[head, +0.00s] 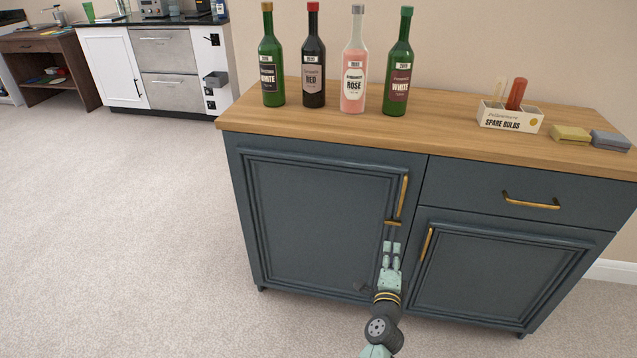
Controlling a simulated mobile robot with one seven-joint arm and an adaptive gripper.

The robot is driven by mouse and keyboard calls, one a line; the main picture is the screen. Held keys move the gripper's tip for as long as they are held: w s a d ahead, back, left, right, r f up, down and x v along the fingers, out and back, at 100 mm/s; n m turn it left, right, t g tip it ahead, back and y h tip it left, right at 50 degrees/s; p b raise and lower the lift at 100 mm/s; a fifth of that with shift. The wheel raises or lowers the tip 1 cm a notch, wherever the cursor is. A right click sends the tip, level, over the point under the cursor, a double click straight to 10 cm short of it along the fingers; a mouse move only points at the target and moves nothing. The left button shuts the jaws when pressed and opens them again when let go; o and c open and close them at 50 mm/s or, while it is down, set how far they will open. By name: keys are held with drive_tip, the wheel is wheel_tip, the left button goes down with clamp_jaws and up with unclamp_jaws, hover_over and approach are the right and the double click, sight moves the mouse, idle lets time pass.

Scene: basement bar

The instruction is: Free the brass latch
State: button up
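The brass latch (393,222) is a small horizontal brass piece near the right edge of the dark blue left cabinet door (320,215). It sits just below that door's vertical brass handle (403,196). The left door appears closed. My gripper (391,247) is in front of the cabinet, a little below the latch in the picture, with its fingers pointing up toward it. The two pale green fingers sit close together, and whether they meet is too small to tell. I see nothing between them. Whether the fingers touch the door cannot be told.
Several bottles (313,60) stand on the wooden top (215,122). A spare bulbs box (510,117), a yellow block (571,134) and a grey block (611,140) lie right. A drawer handle (530,201) and right door handle (427,244) protrude. Carpet (130,220) is clear left.

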drive_tip(key=w+a+r+n+t+y+b, duration=0.1)
drive_tip(key=w+a+r+n+t+y, duration=0.1)
drive_tip(key=a+r, duration=0.7)
drive_tip(key=w+a+r+n+t+y+b, duration=0.1)
drive_tip(key=w+a+r+n+y, duration=0.3)
drive_tip(key=a+r, duration=0.6)
drive_tip(key=r+n+t, duration=0.1)
drive_tip(key=n, duration=0.1)
drive_tip(key=shift+a+r+n+t+b, duration=0.25)
drive_tip(key=shift+r+n+t+b, duration=0.05)
drive_tip(key=shift+r+n+b, duration=0.1)
